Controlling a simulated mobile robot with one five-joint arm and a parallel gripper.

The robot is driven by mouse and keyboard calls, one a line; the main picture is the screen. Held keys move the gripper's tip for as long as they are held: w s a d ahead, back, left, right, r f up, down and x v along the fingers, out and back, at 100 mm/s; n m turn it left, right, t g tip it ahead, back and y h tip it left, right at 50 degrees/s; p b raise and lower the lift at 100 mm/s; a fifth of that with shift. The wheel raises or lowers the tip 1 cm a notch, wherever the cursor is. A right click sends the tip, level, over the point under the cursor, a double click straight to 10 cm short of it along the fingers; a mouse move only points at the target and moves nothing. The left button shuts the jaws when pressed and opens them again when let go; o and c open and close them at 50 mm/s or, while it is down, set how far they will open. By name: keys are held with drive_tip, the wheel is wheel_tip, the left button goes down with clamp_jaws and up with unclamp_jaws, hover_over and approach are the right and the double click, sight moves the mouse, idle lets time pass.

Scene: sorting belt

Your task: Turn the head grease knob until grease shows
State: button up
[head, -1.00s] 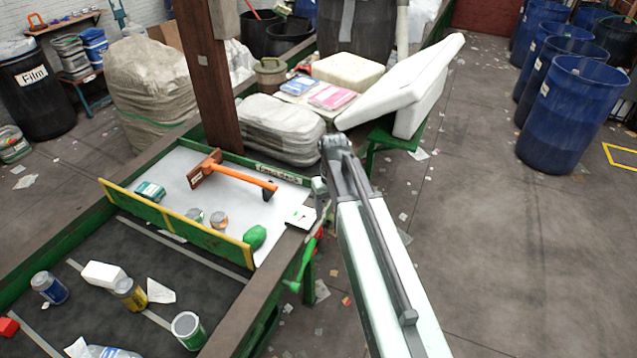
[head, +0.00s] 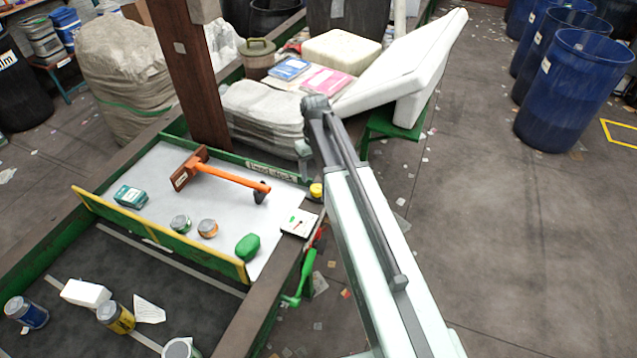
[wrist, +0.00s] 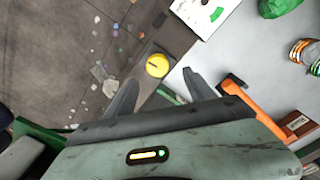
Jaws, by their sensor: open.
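A round yellow knob (head: 316,190) with a dark line across its top sits on the belt frame's corner, beside the white tray. It also shows in the wrist view (wrist: 157,65), just beyond and between my fingertips. I take it for the grease knob; no grease can be made out around it. My gripper (wrist: 160,77) is open and empty, one finger on each side of the knob in the picture, apart from it. In the head view my gripper (head: 303,150) is above and left of the knob, its fingers hard to make out.
A green lever (head: 303,278) hangs below the frame. An orange-handled hammer (head: 222,176), cans and a green lump (head: 248,246) lie in the tray. A brown post (head: 190,80) stands behind.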

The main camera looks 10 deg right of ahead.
sight(317, 188)
drive_tip(key=f+b, duration=0.7)
drive_tip(key=f, duration=0.1)
drive_tip(key=shift+w+d, duration=0.15)
drive_tip(key=shift+d, duration=0.1)
drive_tip(key=shift+r, duration=0.1)
drive_tip(key=c, duration=1.4)
drive_tip(key=shift+o, duration=0.2)
drive_tip(key=shift+m, duration=0.4)
drive_tip(key=m, duration=0.8)
drive_tip(key=shift+m, duration=0.4)
